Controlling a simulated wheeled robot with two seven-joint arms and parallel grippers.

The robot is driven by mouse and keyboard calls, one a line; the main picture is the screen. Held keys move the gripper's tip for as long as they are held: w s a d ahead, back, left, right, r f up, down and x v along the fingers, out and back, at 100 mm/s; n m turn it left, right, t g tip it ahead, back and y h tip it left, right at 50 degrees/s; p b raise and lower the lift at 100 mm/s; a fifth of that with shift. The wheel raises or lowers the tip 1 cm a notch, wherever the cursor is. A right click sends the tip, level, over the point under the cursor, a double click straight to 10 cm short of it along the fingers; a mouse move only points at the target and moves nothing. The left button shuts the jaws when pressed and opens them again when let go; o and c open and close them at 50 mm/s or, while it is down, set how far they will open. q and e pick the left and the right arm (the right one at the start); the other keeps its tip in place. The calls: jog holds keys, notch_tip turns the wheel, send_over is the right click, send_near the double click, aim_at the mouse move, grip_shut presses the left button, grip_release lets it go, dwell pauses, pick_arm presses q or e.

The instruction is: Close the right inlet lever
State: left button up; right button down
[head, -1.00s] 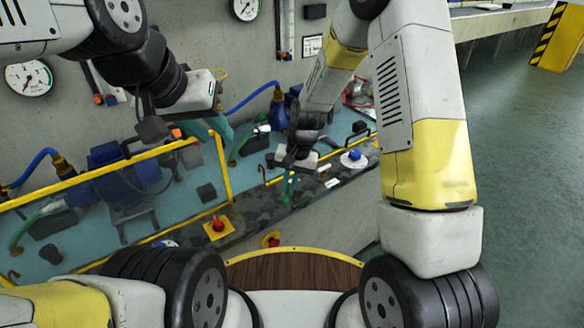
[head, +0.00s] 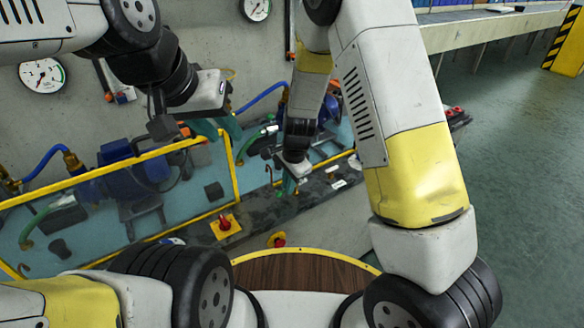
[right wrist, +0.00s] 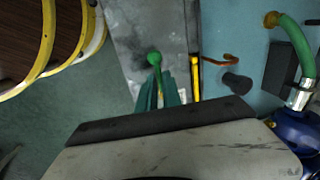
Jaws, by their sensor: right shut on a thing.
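My right gripper (head: 290,180) is over the dark ledge at the front of the teal bench, in the middle of the head view. In the right wrist view its teal fingers (right wrist: 158,94) are shut on the green lever, whose round green knob (right wrist: 154,58) sticks out past the fingertips. The lever's base is hidden by the fingers and gripper body. My left gripper (head: 210,127) hangs over the left part of the bench, behind the yellow rail. Its teal fingers show, but their gap is unclear.
A yellow rail (head: 110,171) runs along the left bench, with a blue pump (head: 132,170) behind it. A red knob on a yellow plate (head: 224,224) sits on the ledge. An orange hook (right wrist: 222,60) and green hose (right wrist: 295,45) lie near the right gripper. Open floor lies right.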

jog(key=shift+w+a+m, duration=0.1)
jog(key=shift+m, duration=0.2)
jog(key=c, duration=1.5)
grip_release()
jog(key=shift+r, duration=0.1)
jog(key=shift+s+d+r, duration=0.15)
jog(key=shift+s+r, duration=0.05)
jog(key=shift+r, duration=1.05)
jog(key=shift+s+d+r, duration=0.15)
jog(key=shift+s+r, duration=0.1)
jog(key=shift+r, duration=1)
jog(key=shift+s+d+r, duration=0.15)
jog(key=shift+s+r, duration=0.05)
jog(key=shift+r, duration=1.05)
